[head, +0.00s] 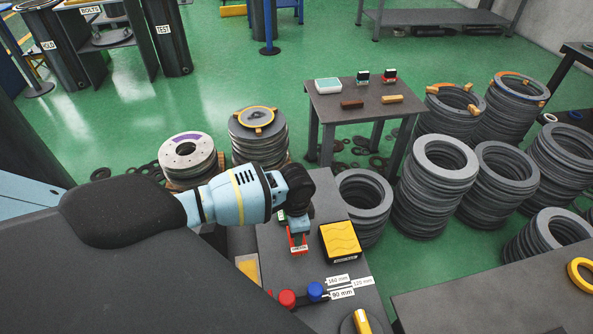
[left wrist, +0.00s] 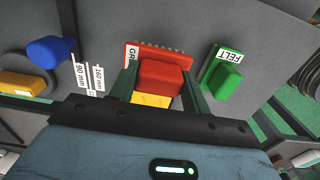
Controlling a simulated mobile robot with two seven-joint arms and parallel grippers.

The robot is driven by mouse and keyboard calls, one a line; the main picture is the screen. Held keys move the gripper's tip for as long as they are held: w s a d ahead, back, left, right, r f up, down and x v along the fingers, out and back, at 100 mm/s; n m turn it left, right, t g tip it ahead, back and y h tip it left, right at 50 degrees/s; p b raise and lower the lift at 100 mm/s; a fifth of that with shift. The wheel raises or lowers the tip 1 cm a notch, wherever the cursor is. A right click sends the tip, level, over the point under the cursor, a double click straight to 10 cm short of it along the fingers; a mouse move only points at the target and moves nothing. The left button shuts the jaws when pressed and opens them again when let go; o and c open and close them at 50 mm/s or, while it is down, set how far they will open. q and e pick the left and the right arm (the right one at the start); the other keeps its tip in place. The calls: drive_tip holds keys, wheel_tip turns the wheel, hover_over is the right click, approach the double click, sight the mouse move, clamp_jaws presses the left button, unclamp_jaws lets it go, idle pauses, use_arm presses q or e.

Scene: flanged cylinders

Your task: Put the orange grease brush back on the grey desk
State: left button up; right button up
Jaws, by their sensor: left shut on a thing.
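The orange-red grease brush (left wrist: 158,72) has a white label starting "GR" and a row of bristles along its far edge. My left gripper (left wrist: 160,82) is shut on it, one finger on each side of its raised block. In the head view the brush (head: 298,248) is at the tip of my left gripper (head: 296,229), over the dark grey bench (head: 345,299). I cannot tell whether it touches the bench. A small grey desk (head: 330,111) stands farther back with several small items on it. My right gripper is not in view.
A green block labelled FELT (left wrist: 224,78) is close beside the brush. A yellow box (head: 340,241) lies to its right. Red (head: 287,299) and blue (head: 315,291) knobs are nearer. Stacks of grey rings (head: 435,190) stand right of the desk, which holds a white-teal box (head: 328,86).

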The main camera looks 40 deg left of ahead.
use_arm(q)
drive_tip(key=shift+f+b, duration=0.4)
drive_tip(key=shift+f, duration=1.4)
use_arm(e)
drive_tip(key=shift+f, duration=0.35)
use_arm(q)
drive_tip(key=shift+f, duration=0.15)
drive_tip(key=o, duration=0.9)
wheel_tip(320, 180, up, 12)
drive_tip(key=shift+f+p, duration=0.2)
drive_tip(key=shift+p, duration=0.9)
drive_tip(key=shift+r, duration=0.35)
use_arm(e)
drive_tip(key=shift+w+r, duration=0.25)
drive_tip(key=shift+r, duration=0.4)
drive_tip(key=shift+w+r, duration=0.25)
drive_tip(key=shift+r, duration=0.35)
use_arm(q)
drive_tip(key=shift+s+f, duration=0.1)
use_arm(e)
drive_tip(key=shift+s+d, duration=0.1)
